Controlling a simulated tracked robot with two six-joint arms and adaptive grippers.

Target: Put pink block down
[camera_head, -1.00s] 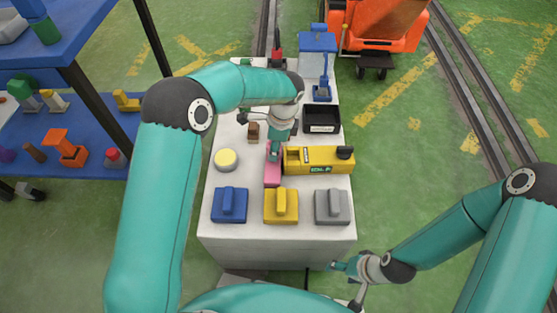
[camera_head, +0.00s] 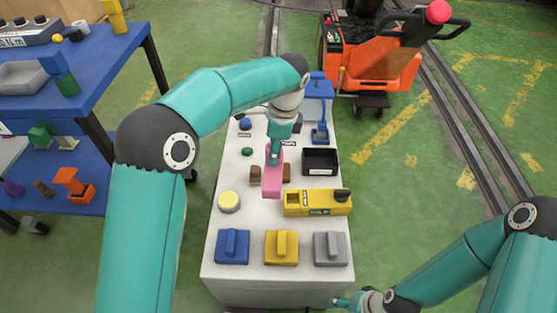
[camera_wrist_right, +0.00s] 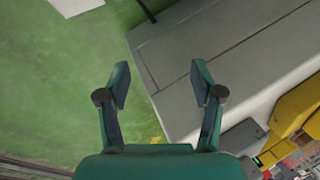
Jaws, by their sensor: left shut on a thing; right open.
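The pink block (camera_head: 272,184) is a long piece in my left gripper (camera_head: 274,160), which is shut on its upper part. It is over the middle of the white table, between two small brown blocks (camera_head: 255,176) that show on either side of it. I cannot tell whether its lower end touches the table. My right gripper (camera_head: 345,301) is low at the table's front right corner. In the right wrist view its two fingers (camera_wrist_right: 160,88) are apart with nothing between them.
A yellow box (camera_head: 318,204) lies right of the pink block, with a black tray (camera_head: 320,161) behind it. A yellow round piece (camera_head: 229,202) is at left. Blue (camera_head: 232,247), yellow (camera_head: 281,248) and grey (camera_head: 330,249) handled blocks line the front. The white tabletop (camera_head: 258,222) has bare patches.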

